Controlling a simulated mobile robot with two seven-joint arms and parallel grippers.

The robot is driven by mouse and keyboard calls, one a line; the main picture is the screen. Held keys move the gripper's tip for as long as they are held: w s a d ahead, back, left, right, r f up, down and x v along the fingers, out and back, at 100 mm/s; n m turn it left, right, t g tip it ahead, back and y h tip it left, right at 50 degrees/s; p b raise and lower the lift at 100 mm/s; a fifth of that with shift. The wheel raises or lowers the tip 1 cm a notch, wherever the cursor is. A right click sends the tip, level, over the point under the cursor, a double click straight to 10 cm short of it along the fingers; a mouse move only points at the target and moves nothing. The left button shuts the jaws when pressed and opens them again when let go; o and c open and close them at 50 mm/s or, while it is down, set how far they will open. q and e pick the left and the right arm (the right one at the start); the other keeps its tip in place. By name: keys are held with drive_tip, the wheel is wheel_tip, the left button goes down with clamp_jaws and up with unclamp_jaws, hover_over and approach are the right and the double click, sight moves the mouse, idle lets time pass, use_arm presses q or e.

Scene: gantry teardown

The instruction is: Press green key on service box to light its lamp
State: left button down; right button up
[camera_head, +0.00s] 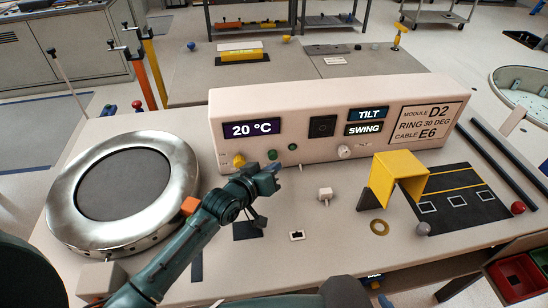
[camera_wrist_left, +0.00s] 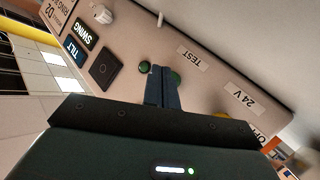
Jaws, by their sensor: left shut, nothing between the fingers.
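The service box (camera_head: 230,108) is a long cream case at the back of the table. Its front has a "20 °C" display, a yellow knob (camera_head: 239,160), a green round part (camera_head: 272,155) and a smaller green part (camera_head: 293,147). Neither looks brightly lit; I cannot tell surely which is key and which is lamp. My left gripper (camera_head: 276,168) is shut and empty, just in front of the green parts. Contact cannot be told.
A large metal ring (camera_head: 65,195) lies left of my left arm. A white knob (camera_head: 344,152) protrudes from the box front.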

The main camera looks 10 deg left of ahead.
idle(0.5)
use_arm(q)
drive_tip(key=shift+w, duration=0.1)
drive_tip(key=shift+w+a, duration=0.15)
drive_tip(key=shift+w, duration=0.1)
drive_tip(key=shift+w+a, duration=0.15)
drive_tip(key=shift+w, duration=0.25)
idle(0.5)
drive_tip(key=shift+w, duration=0.1)
idle(0.3)
drive_tip(key=shift+s+d+r+p, duration=0.1)
drive_tip(key=shift+s+d+p, duration=0.2)
drive_tip(key=shift+s+p, duration=0.5)
